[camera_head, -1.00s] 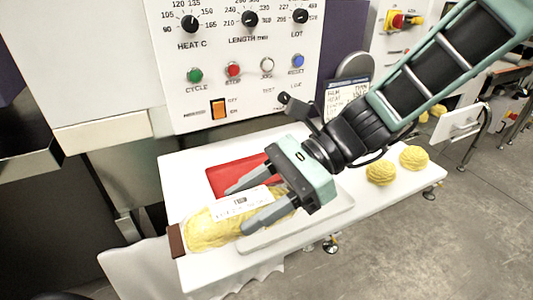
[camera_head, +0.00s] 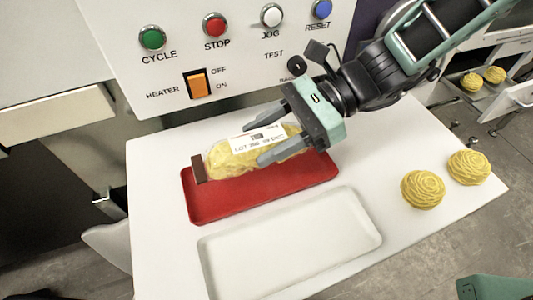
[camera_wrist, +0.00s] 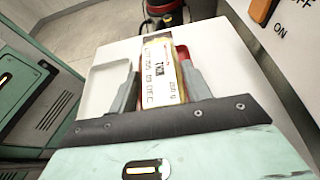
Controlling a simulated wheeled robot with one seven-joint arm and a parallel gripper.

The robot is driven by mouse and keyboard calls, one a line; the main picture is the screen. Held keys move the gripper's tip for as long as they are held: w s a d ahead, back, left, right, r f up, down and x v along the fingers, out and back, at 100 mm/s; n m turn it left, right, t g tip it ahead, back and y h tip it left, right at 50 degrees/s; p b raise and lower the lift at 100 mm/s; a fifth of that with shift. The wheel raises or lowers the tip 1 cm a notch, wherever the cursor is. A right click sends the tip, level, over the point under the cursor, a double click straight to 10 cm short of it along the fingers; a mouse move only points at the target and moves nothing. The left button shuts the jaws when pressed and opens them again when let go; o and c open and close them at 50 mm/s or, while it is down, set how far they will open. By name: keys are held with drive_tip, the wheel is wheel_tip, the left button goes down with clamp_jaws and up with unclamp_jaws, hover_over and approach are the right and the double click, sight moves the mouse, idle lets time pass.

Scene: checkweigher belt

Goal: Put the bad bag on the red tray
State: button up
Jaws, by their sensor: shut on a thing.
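My gripper (camera_head: 262,136) is shut on a clear bag of yellow noodles (camera_head: 222,160) with a white printed label and a brown end strip. The bag is over the red tray (camera_head: 205,208), covering its far part; I cannot tell whether it touches the tray. In the wrist view the bag's label (camera_wrist: 160,72) shows between the two fingers (camera_wrist: 160,90), and part of the red tray (camera_wrist: 183,52) shows behind it. A white tray (camera_head: 290,245) lies empty in front of the red one.
Two yellow noodle nests (camera_head: 422,189) sit on the right of the white table (camera_head: 160,240). A control panel (camera_head: 230,50) with buttons and an orange switch stands close behind. More nests (camera_head: 483,79) lie farther off at the right.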

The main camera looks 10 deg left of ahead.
drive_tip(key=shift+f, duration=2.6)
drive_tip(key=o, duration=1.1)
drive_tip(key=shift+f, duration=0.15)
drive_tip(key=shift+o, duration=0.2)
